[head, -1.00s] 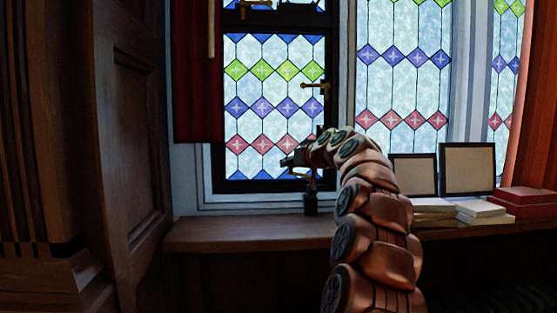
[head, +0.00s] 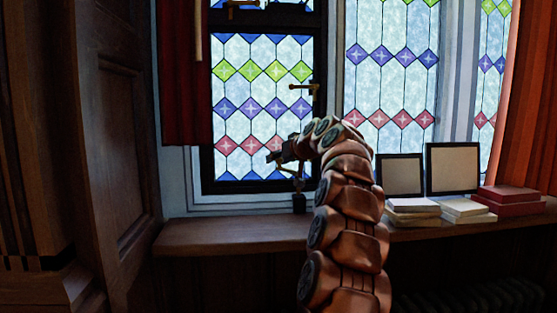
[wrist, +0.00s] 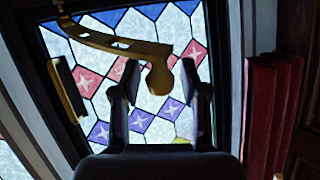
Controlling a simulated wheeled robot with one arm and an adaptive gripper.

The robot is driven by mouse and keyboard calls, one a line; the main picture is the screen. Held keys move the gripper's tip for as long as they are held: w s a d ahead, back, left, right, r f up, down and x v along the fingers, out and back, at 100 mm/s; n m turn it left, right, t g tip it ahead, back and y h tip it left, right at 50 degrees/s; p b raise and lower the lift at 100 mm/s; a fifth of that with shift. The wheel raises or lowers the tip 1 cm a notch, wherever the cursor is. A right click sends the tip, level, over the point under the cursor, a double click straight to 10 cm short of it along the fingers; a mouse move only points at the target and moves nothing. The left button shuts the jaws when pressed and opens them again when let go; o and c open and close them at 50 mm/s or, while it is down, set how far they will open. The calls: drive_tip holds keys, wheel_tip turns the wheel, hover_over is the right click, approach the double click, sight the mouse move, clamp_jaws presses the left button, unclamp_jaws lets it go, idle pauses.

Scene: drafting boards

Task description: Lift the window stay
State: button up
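The window stay (wrist: 110,40) is a brass bar with slots and a rounded knob end. In the wrist view it curves in from the upper left, and its knob end sits between my gripper's fingers. My gripper (wrist: 160,72) is open, with a gap visible on each side of the knob. In the head view my gripper (head: 273,157) is at the lower part of the leaded window (head: 250,122), just above the sill. There the stay is mostly hidden by my gripper and arm, and I cannot make out its full shape.
A brass window handle (head: 303,86) is on the frame above. A red curtain (head: 185,85) hangs at left, also in the wrist view (wrist: 262,110). On the wooden sill (head: 225,234), picture frames (head: 453,168) and books (head: 510,193) stand at right. The sill's left part is mostly clear.

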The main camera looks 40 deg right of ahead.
drive_tip(key=shift+o, duration=0.2)
drive_tip(key=shift+s+r, duration=0.1)
drive_tip(key=shift+s, duration=0.05)
drive_tip(key=v, duration=1.1)
drive_tip(key=shift+s+r, duration=0.2)
drive_tip(key=shift+s, duration=0.05)
drive_tip(key=shift+a, duration=0.2)
